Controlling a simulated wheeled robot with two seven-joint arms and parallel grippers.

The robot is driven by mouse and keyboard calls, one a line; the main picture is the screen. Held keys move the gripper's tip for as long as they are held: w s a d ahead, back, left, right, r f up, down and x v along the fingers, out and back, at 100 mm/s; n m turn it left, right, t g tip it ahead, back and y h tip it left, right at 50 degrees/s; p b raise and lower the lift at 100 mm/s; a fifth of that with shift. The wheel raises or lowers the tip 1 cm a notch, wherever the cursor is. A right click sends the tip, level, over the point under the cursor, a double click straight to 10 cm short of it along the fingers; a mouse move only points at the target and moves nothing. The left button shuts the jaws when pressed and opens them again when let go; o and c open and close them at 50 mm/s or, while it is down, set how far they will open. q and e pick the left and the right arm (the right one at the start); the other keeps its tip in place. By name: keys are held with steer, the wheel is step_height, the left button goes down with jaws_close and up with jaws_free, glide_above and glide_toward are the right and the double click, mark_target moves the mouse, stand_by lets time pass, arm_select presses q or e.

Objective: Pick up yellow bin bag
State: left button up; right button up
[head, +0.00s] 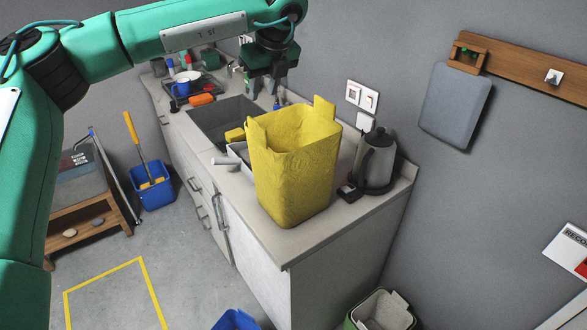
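The yellow bin bag (296,165) stands upright and open at the top on the counter near its front corner. Two tabs stick up from its rim. My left gripper (263,92) hangs pointing down from the arm across the top. In the picture it is just above the bag's far rim, with a small gap between them, and appears empty. Its fingers are small and dark, so their opening is unclear. My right gripper is not in view.
A kettle (376,160) stands close to the right of the bag. The sink (222,117) and a dish rack (190,85) lie farther along the counter (318,238). A bin (382,309) stands on the floor at the lower right. A blue mop bucket (152,189) is left.

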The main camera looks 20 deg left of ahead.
mark_target(257, 123)
arm_select(q)
steer(key=p+x, duration=0.3)
steer(key=x, duration=0.4)
steer(key=shift+w+a+f, duration=0.1)
steer(key=shift+f, duration=0.25)
steer(key=shift+a+f+p, duration=0.1)
steer(key=shift+f+p, duration=0.2)
steer(key=shift+p, duration=0.2)
steer(key=p+x, duration=0.2)
steer(key=x, duration=0.2)
steer(key=shift+p, duration=0.4)
steer(key=shift+w+f, duration=0.1)
steer(key=shift+f, duration=0.25)
jaws_close()
